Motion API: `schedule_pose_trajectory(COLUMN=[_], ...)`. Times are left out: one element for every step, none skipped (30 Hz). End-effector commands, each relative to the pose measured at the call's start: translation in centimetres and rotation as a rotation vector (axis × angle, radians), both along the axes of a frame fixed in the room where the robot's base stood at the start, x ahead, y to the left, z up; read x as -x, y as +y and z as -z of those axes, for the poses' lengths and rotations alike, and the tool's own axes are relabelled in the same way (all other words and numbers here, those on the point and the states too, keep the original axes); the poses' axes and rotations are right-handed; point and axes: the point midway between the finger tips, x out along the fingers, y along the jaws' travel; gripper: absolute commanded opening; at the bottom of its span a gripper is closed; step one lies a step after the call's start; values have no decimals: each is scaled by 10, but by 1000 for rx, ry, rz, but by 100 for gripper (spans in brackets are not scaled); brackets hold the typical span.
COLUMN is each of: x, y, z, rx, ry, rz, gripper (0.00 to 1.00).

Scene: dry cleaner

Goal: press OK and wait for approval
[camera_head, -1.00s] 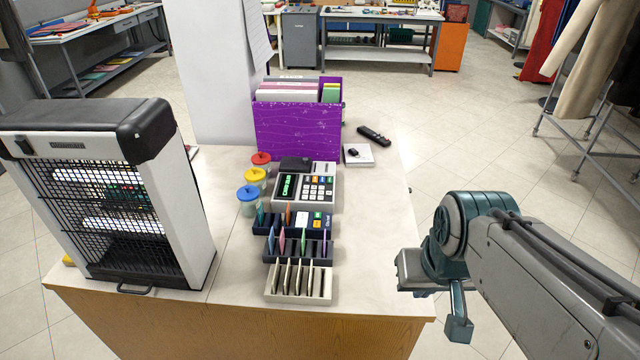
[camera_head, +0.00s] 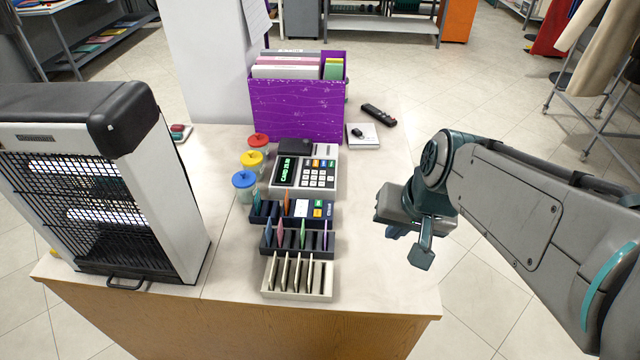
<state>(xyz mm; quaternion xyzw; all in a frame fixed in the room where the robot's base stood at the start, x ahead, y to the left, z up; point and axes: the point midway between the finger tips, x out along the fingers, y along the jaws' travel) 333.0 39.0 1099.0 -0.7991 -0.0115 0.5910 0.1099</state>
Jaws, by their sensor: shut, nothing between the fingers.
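A pale grey register (camera_head: 305,175) with a lit green display and a keypad of white and coloured keys stands on the counter. The display shows text that seems to begin with "CARD". Just in front of it is a dark blue unit (camera_head: 326,213) with a white patch and small yellow and green keys; its lower part is hidden by the card racks. I cannot read an OK label. My gripper (camera_head: 417,248) is shut and empty, over the counter's right edge, to the right of both devices and apart from them.
Card racks (camera_head: 298,278) stand in front of the dark blue unit. Lidded jars (camera_head: 245,187) stand left of the register, a purple file box (camera_head: 297,108) behind it. A caged lamp unit (camera_head: 110,190) fills the left. A dark remote (camera_head: 378,115) lies at back right. The counter's right strip is clear.

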Motion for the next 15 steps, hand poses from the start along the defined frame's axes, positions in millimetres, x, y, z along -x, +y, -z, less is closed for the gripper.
schedule_pose_trajectory(x=[-20, -32, -49, -61, -74, -91, -104, -116, -133, -146, -158, -174, -186, -198, -213], y=[14, 23, 34, 43, 51, 61, 68, 76, 84, 90, 96, 103, 108, 112, 117], z=[7, 8, 11, 13, 15, 19, 21, 25, 30, 34, 39, 45, 51, 57, 66], rx=[-68, -115, -177, -223, -268, -327, -370, -414, -470, -512, -551, -604, -641, -678, -722], ry=[7, 7, 9, 12, 15, 21, 26, 33, 43, 51, 60, 74, 85, 95, 112], rz=[49, 85, 136, 175, 218, 275, 319, 365, 428, 478, 528, 598, 650, 706, 777], gripper=[0, 0, 0, 0, 0, 0, 0, 0, 0, 0, 0, 0, 0, 0, 0])
